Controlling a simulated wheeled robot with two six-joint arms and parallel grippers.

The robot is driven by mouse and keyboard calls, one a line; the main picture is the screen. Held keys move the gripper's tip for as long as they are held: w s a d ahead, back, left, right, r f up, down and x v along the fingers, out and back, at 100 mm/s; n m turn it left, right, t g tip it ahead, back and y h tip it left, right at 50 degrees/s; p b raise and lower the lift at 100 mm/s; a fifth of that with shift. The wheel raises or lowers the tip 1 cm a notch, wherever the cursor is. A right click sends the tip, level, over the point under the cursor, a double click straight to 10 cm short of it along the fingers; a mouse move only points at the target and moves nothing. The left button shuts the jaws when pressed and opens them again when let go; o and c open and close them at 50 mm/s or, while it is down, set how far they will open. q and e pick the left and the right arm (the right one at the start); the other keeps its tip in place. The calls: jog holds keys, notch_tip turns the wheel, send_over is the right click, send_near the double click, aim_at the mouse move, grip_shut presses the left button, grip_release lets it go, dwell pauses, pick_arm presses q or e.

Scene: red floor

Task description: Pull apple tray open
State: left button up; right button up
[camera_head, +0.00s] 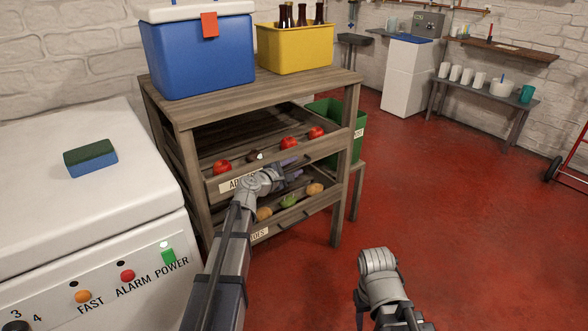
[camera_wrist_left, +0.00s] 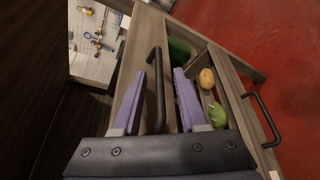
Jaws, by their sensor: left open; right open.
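The apple tray (camera_head: 325,146) is the upper wooden drawer of a rack, with red apples (camera_head: 289,143) and a dark round item in it. Its front label is partly hidden by my left arm. My left gripper (camera_head: 290,167) is at the tray's front. In the left wrist view its two purple fingers (camera_wrist_left: 158,75) are apart, with the tray's black bar handle (camera_wrist_left: 156,85) between them. I cannot tell whether they touch it. My right arm is low in the head view, but its fingers do not show.
Below is a second tray (camera_head: 320,201) with potatoes and a green item; its handle (camera_wrist_left: 263,118) shows in the wrist view. A blue cooler (camera_head: 198,55) and yellow crate (camera_head: 295,50) stand on top. A white appliance (camera_head: 90,200) is left.

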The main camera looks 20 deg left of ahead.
pick_arm(q)
jog(key=shift+c, duration=0.3)
grip_shut()
dwell(1.1)
